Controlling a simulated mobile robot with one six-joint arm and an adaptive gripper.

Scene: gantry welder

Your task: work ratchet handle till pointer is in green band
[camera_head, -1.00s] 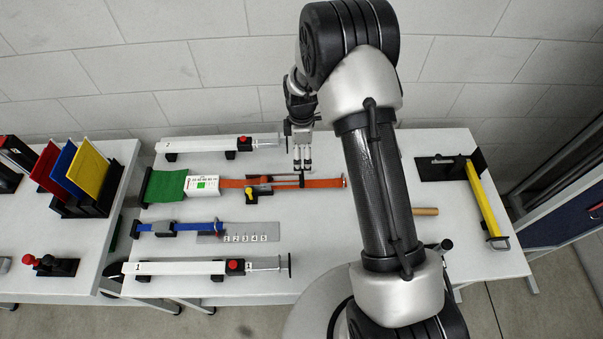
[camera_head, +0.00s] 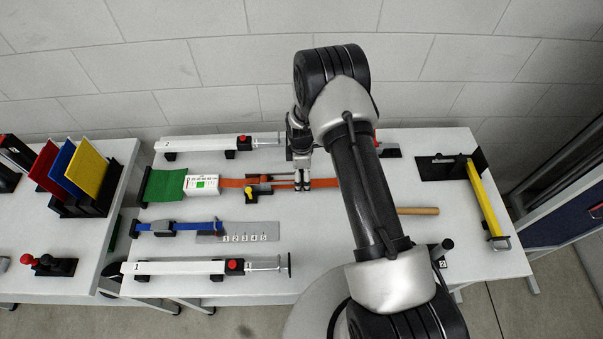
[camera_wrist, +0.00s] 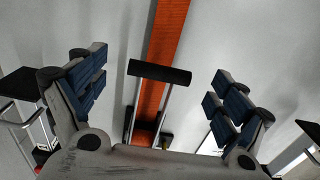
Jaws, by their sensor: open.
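The ratchet (camera_head: 258,188) sits on the orange strap (camera_head: 325,183) on the middle table. Its handle reaches right toward my gripper (camera_head: 301,183). In the wrist view the handle's black crossbar grip (camera_wrist: 158,72) lies across the orange strap (camera_wrist: 168,35), between the two spread fingers of my open gripper (camera_wrist: 157,82). The fingers stand apart from the bar on both sides. The white gauge box (camera_head: 201,185) with a green patch lies left of the ratchet, beside green webbing (camera_head: 165,187). Its pointer is too small to read.
White bars with red knobs lie behind (camera_head: 205,144) and in front (camera_head: 190,267) of the strap. A blue strap (camera_head: 187,227) with a numbered plate is nearer. A wooden rod (camera_head: 417,211) and a yellow bar (camera_head: 484,200) are to the right.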

